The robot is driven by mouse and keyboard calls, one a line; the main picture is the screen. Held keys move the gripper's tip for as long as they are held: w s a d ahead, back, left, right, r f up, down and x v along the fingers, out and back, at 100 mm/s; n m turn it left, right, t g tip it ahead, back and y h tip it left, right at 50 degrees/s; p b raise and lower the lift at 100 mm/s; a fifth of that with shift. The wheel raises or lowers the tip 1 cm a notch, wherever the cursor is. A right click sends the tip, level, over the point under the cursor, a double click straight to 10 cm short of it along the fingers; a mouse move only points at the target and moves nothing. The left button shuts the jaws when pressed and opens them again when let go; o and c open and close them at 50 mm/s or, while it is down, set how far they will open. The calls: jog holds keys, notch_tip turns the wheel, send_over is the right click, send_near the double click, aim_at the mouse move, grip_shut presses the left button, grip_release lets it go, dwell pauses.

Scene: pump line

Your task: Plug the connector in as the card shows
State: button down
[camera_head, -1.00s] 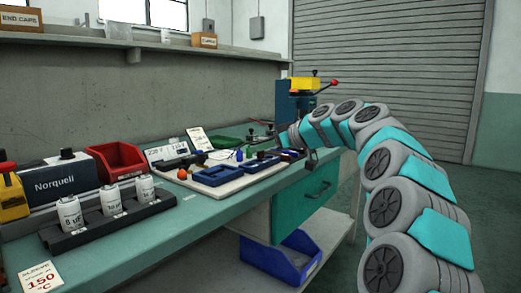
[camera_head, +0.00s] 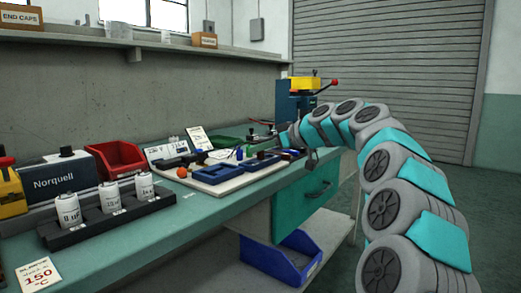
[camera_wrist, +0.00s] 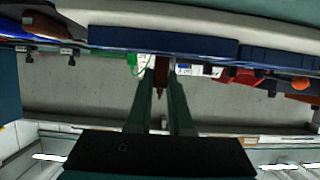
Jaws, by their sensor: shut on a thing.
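My gripper (camera_wrist: 161,72) is shut on a small dark reddish-brown piece (camera_wrist: 160,85), with one dark green finger on each side of it. I cannot tell for sure whether this piece is the connector. In the head view my gripper is at the far end of the bench, beside the board, and its fingertips are hard to make out. A white card (camera_head: 197,137) leans at the back of the bench, and a wider white sign (camera_head: 166,151) stands to its left. Their markings are too small to read. No socket can be made out.
Blue trays (camera_head: 213,175) lie on a pale board (camera_head: 232,184), with an orange ball (camera_head: 182,173) nearby.

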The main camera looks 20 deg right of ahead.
jog(key=shift+f+b, duration=0.35)
jog(key=shift+b, duration=0.2)
dwell(0.4)
dwell(0.6)
jog(key=c, duration=1.1)
grip_release()
jog(key=shift+r, duration=0.15)
jog(key=shift+r+p, duration=1.2)
jog(key=shift+r, duration=0.9)
jog(key=shift+o, duration=0.4)
jog(key=o, duration=0.5)
